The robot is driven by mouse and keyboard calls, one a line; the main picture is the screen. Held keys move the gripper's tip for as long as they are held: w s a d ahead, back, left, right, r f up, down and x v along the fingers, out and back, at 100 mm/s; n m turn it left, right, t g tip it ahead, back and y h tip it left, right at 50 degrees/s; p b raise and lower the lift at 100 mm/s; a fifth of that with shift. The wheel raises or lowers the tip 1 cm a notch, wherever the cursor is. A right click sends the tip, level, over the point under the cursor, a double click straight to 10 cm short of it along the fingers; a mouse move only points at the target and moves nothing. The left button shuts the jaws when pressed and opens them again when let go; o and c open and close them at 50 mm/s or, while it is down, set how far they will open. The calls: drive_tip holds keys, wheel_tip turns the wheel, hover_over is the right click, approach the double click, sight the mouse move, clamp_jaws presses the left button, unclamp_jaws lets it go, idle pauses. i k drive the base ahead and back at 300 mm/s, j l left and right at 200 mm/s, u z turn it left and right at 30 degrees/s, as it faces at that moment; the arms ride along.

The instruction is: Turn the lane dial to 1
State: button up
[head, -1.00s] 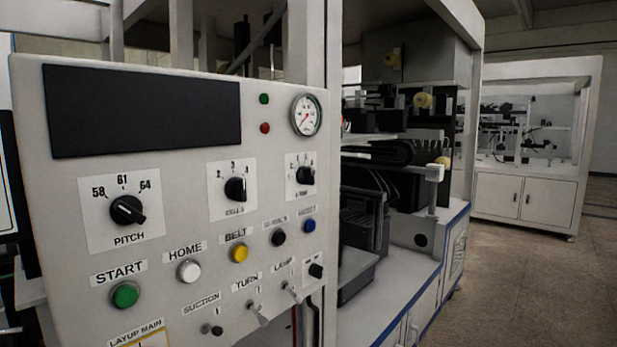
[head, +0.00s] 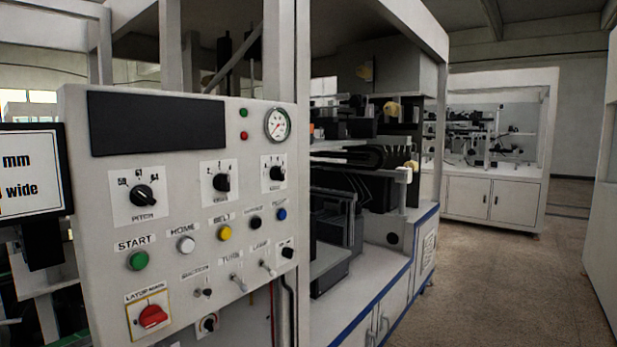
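The white control panel (head: 100,240) stands at the left and centre of the head view. It bears three black dials in its upper row: the PITCH dial (head: 143,196), a middle dial (head: 221,183) and a right dial (head: 277,173). The small labels of the middle and right dials are too blurred to read surely. Smaller black knobs sit lower, one at the right edge (head: 287,252) and one near the bottom (head: 208,323). I cannot tell which is the lane dial or what it reads. My gripper is not in view.
A row of coloured buttons, toggle switches (head: 238,281) and a red main switch (head: 152,317) share the panel. A dark screen with a white page (head: 32,170) stands left. The machine bench (head: 345,290) is behind right. Floor (head: 490,290) is open at right.

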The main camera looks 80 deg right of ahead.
sight(276, 172)
drive_tip(key=z, duration=1.7)
